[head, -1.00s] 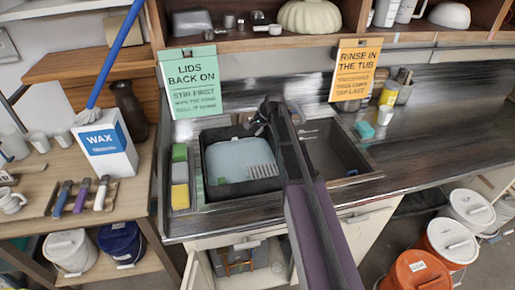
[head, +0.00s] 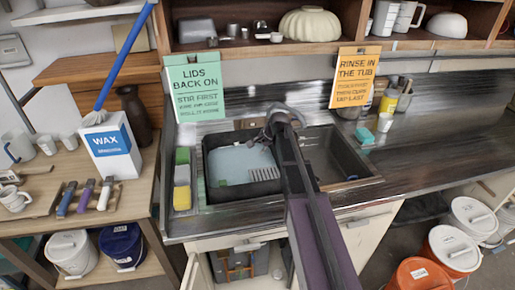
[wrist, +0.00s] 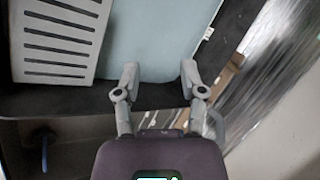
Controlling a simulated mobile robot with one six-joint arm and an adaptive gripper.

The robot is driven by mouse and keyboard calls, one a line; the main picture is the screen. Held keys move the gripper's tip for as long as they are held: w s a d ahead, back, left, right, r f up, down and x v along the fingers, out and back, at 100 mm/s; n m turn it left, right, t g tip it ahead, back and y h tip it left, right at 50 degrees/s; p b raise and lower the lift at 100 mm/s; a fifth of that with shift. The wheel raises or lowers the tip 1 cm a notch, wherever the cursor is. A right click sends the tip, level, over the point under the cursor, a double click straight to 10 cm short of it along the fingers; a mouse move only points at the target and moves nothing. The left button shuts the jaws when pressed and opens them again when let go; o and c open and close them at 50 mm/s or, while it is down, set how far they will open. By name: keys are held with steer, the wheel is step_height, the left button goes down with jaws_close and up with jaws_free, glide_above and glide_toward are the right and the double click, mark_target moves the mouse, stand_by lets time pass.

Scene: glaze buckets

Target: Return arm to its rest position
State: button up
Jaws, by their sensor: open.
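My arm reaches from the bottom of the head view up over the sink. My gripper (wrist: 158,75) is open and empty in the wrist view, its two fingers spread above the edge of the black tub (wrist: 160,97). In the head view the wrist end covers much of the gripper and the fingertips are hard to make out. The tub (head: 207,190) sits in the left part of the sink. It holds a pale blue board or surface (head: 232,162) and a grey slotted piece (wrist: 62,38).
Sponges (head: 182,175) stand left of the sink. A wax box (head: 110,145) with a blue-handled brush is on the left table. Two hanging signs (head: 196,85) (head: 356,77) are behind the sink. Lidded buckets (head: 455,247) stand on the floor at right.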

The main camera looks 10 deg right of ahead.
steer(key=shift+s, duration=0.15)
steer(key=s+a+f+n+g+h, duration=0.1)
steer(key=s+n, duration=0.4)
steer(key=s, duration=0.9)
steer(key=s+a+f+n+g+h, duration=0.1)
steer(key=s+n, duration=0.5)
steer(key=s, duration=0.8)
steer(key=g+h, duration=0.1)
steer(key=g, duration=0.1)
steer(key=shift+s+f+g+h, duration=0.15)
steer(key=shift+f+g+h, duration=0.2)
steer(key=shift+g+h, duration=0.05)
